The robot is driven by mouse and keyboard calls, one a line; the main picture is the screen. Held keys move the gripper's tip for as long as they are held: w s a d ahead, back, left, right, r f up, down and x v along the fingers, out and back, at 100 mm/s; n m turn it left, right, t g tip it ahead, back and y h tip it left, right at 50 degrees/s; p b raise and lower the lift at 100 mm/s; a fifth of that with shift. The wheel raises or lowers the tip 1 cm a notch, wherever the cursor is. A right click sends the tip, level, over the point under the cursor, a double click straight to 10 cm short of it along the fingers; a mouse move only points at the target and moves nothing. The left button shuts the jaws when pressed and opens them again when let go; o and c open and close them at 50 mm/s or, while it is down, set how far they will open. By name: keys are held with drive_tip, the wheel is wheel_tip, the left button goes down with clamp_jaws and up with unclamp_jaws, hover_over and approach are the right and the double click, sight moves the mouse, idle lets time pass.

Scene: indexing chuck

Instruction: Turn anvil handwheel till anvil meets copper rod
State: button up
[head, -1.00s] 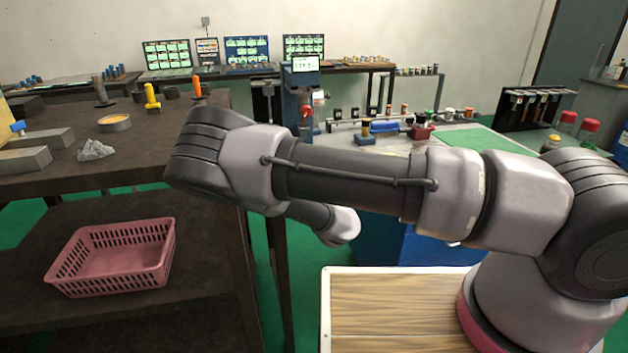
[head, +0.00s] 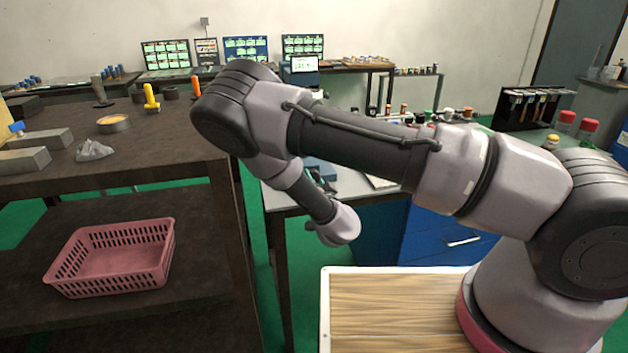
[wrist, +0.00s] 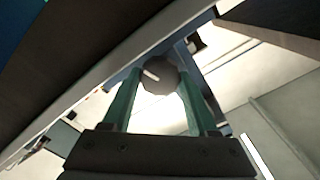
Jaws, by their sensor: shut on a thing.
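In the wrist view my gripper (wrist: 160,82) has its two green fingers on either side of a round grey knob (wrist: 160,77) with a white mark on its face. It is shut on this knob, which looks like the handwheel. In the head view my arm hides most of the bench machine; its small lit display (head: 304,64) shows above the arm, with digits too small to read. The anvil and the copper rod cannot be made out in either current view, so the gap between them cannot be judged.
A dark table (head: 150,150) stands at left, with grey blocks and yellow and orange pegs on top. A pink basket (head: 112,258) sits on its lower shelf. A blue drawer cabinet (head: 455,240) is behind my arm. Red-capped bottles (head: 587,130) stand at right.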

drive_tip(key=m, duration=0.4)
drive_tip(key=shift+f+m, duration=0.15)
drive_tip(key=shift+m, duration=0.25)
drive_tip(key=m, duration=0.3)
drive_tip(key=shift+m, duration=0.3)
drive_tip(key=m, duration=0.4)
drive_tip(key=shift+f, duration=0.1)
drive_tip(key=shift+s+m, duration=0.1)
drive_tip(key=shift+m, duration=1.5)
drive_tip(key=o, duration=1.4)
drive_tip(key=shift+c, duration=0.2)
